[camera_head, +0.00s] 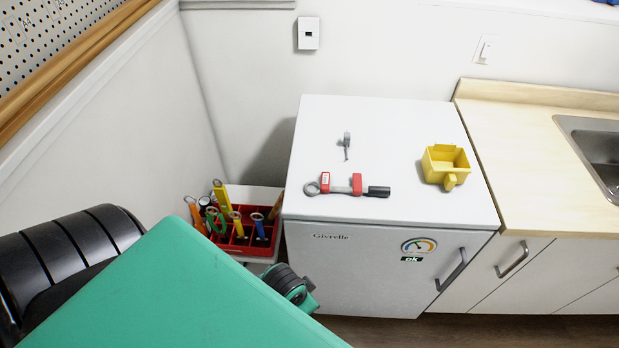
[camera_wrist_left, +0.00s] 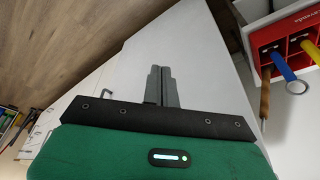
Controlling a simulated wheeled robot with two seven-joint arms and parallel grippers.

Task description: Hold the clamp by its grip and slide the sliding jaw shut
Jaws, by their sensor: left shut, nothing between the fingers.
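The clamp (camera_head: 342,190) lies on the white top of the small fridge, near its front edge. It has a grey bar, a ring at its left end, two red jaws standing apart and a black grip (camera_head: 378,191) at its right end. My left gripper (camera_wrist_left: 158,84) shows in the left wrist view with its two grey fingers together and nothing between them. The clamp does not show in that view. In the head view my left arm fills the lower left, and its fingers cannot be made out. My right gripper is not in view.
On the fridge top (camera_head: 420,125) stand a small grey object (camera_head: 346,147) and a yellow container (camera_head: 432,171). A red tool caddy (camera_head: 238,242) with several upright tools stands left of the fridge; it also shows in the left wrist view (camera_wrist_left: 262,37). A counter (camera_head: 530,160) with a sink adjoins at right.

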